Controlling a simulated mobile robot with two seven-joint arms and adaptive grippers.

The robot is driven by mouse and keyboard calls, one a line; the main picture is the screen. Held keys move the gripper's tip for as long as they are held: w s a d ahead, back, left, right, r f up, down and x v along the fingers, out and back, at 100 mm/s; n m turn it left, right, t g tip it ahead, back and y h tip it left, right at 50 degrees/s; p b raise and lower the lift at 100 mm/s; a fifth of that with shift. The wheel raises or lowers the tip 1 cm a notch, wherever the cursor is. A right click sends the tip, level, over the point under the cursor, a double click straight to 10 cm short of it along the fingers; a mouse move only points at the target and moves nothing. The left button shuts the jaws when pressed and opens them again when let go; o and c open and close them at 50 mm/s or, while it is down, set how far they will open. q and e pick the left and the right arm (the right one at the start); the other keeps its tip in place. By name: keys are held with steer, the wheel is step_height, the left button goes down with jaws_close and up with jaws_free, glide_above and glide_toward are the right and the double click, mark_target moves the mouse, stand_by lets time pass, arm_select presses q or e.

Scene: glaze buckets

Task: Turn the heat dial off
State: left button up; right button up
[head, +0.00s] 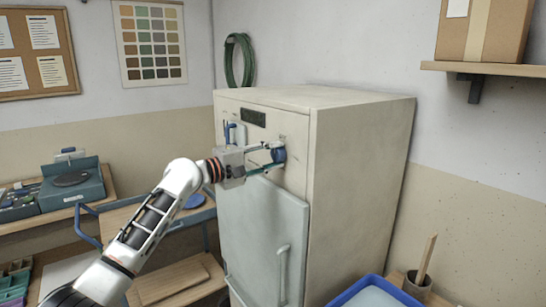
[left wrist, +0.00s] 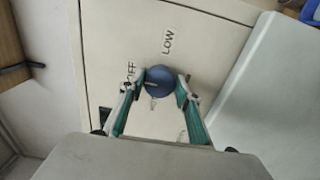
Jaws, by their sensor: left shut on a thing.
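The heat dial (head: 279,155) is a round blue knob on the upper front of a cream cabinet (head: 362,170). It also shows in the left wrist view (left wrist: 159,79), with the words OFF and LOW printed near it; other marks are partly hidden. My left gripper (head: 270,157) reaches it from the left, with its fingers on either side of the knob. In the left wrist view the two teal-padded fingers (left wrist: 157,98) close on the dial. Which mark the dial points to cannot be told. My right gripper is not in view.
A pale door (head: 262,235) with a handle is below the dial. A dark panel (head: 253,117) sits above it. A blue-framed cart (head: 150,215) stands left of the cabinet. A blue tub (head: 372,295) is at the front right.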

arm_select(q)
steer(key=shift+f, duration=0.1)
steer(key=o, duration=1.1)
steer(key=v, duration=1.2)
